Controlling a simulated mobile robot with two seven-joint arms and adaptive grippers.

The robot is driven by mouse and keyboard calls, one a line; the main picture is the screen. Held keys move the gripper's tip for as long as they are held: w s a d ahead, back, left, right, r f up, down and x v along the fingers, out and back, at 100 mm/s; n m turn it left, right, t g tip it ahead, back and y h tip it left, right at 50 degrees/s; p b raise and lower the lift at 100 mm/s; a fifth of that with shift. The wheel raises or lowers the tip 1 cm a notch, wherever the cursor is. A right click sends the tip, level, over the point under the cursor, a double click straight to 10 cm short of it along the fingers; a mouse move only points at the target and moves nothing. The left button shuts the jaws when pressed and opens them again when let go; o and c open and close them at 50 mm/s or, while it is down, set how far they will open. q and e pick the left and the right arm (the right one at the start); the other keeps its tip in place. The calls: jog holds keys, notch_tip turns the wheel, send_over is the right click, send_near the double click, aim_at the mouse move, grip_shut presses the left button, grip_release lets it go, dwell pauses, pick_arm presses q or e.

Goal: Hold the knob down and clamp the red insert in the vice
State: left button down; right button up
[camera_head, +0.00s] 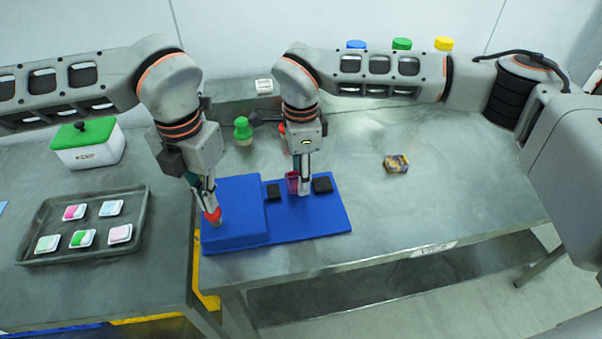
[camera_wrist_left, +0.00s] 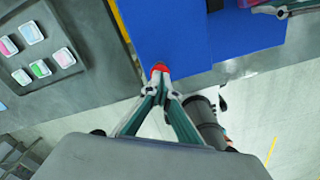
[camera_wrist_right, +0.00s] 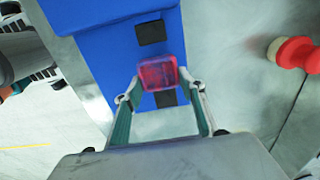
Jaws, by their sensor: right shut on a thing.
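The blue vice base (camera_head: 318,222) lies near the table's front edge, with a raised blue block (camera_head: 236,205) at its left. A black jaw (camera_head: 273,193) and another black jaw (camera_head: 322,185) stand on the base. The translucent red insert (camera_head: 292,180) is between them; it also shows in the right wrist view (camera_wrist_right: 158,73). My right gripper (camera_head: 303,190) is shut on the insert from above. The red knob (camera_head: 213,215) is at the block's front left. My left gripper (camera_head: 211,206) has its fingertips together at the knob's top, partly hiding it. Whether the jaws touch the insert is unclear.
A dark tray (camera_head: 38,250) with several small coloured packs and a white box with a green lid (camera_head: 88,144) are at left. A green-topped bottle (camera_head: 243,131) stands behind the vice. A small dark box (camera_head: 396,163) lies right; the table around it is clear.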

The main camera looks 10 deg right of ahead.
pick_arm(q)
jog(key=shift+s+f, duration=0.1)
jog(key=shift+f, duration=0.35)
pick_arm(e)
jog(key=shift+f, duration=0.3)
jog(key=shift+f, duration=0.8)
jog(key=o, duration=1.1)
jog(key=shift+o, duration=0.5)
